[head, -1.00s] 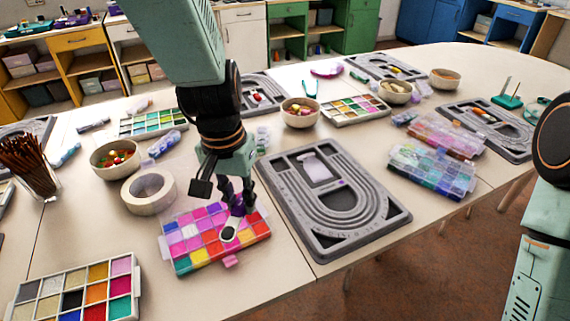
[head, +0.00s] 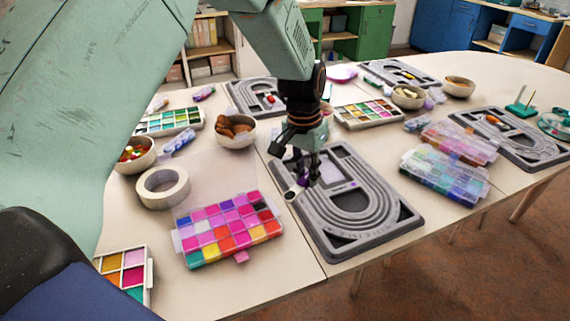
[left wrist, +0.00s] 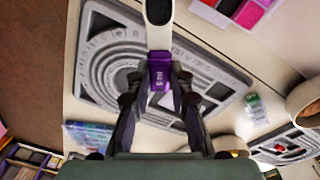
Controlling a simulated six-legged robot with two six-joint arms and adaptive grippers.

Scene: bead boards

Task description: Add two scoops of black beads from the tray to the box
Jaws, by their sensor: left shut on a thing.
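My left gripper (head: 310,170) is shut on the handle of a purple scoop (left wrist: 160,72). The scoop's bowl (head: 293,193) is over the left edge of the grey bead board, and it also shows at the top of the left wrist view (left wrist: 159,10). The compartment box (head: 241,256), with pink, red, purple and yellow cells and one dark cell (head: 263,205), lies left of and below the scoop. The white tray (head: 149,270) is at the lower left, partly hidden by my arm; no black cell shows there. My right gripper is out of view.
The grey bead board (head: 400,222) lies under and right of the gripper. A tape roll (head: 148,197) and a brown-filled bowl (head: 240,138) stand to the left and behind. Clear bead boxes (head: 445,178) lie at the right. Bare table shows below the compartment box.

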